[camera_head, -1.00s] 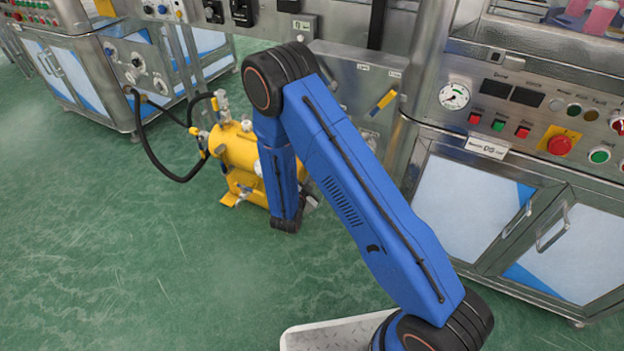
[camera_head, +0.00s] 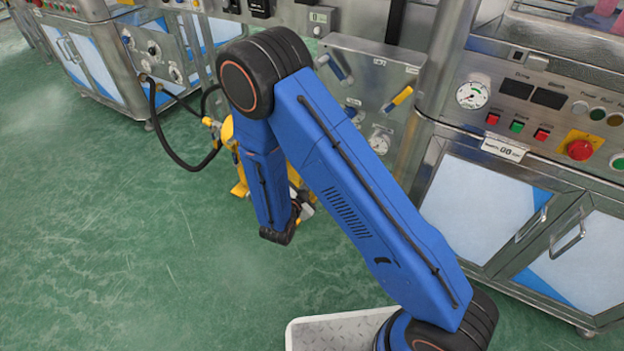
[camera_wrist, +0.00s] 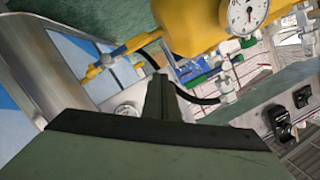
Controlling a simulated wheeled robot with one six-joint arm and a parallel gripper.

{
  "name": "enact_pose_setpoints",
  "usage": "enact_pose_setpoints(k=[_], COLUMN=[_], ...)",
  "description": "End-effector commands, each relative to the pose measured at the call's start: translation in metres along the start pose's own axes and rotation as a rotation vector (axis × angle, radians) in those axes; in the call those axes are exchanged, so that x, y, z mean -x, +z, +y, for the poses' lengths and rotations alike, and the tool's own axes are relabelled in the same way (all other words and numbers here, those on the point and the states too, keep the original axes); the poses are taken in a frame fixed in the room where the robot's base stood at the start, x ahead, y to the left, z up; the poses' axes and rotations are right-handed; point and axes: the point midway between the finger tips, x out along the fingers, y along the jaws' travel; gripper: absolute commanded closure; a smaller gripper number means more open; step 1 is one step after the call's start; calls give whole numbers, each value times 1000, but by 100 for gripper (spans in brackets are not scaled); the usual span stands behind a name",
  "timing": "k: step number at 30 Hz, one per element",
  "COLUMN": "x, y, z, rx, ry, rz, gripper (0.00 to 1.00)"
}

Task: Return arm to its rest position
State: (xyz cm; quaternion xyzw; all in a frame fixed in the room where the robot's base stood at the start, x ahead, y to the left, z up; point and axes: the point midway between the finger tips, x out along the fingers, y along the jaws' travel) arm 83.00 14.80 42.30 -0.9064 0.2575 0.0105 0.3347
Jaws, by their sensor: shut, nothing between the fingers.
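My gripper (camera_wrist: 160,92) shows in the wrist view as two dark fingers close together, shut and empty. The fingers point toward pipework and a yellow tank (camera_wrist: 188,25) beyond them. In the head view my blue arm is folded: the upper link rises to the elbow, and the forearm hangs down over the floor. The gripper itself is mostly hidden behind the forearm there. The yellow tank (camera_head: 240,188) is largely covered by the arm, with only its left edge and fittings showing.
A steel control panel with a gauge (camera_head: 472,95) and a red stop button (camera_head: 579,150) stands right of the arm. Steel cabinets (camera_head: 85,70) stand at the back left. A black hose (camera_head: 165,145) loops beside the tank. Green floor (camera_head: 120,250) is clear at left.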

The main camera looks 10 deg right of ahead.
Motion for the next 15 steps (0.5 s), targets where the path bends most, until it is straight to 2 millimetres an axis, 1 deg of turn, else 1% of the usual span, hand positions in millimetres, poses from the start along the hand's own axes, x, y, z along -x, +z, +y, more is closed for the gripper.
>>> enact_pose_setpoints(k=[11,13,15], x=[0,-1,-3], y=[0,-4,-14], z=[0,0,-1], rx=[-1,-14,-53], ry=[0,6,22], rz=[0,5,19], gripper=[100,100,100])
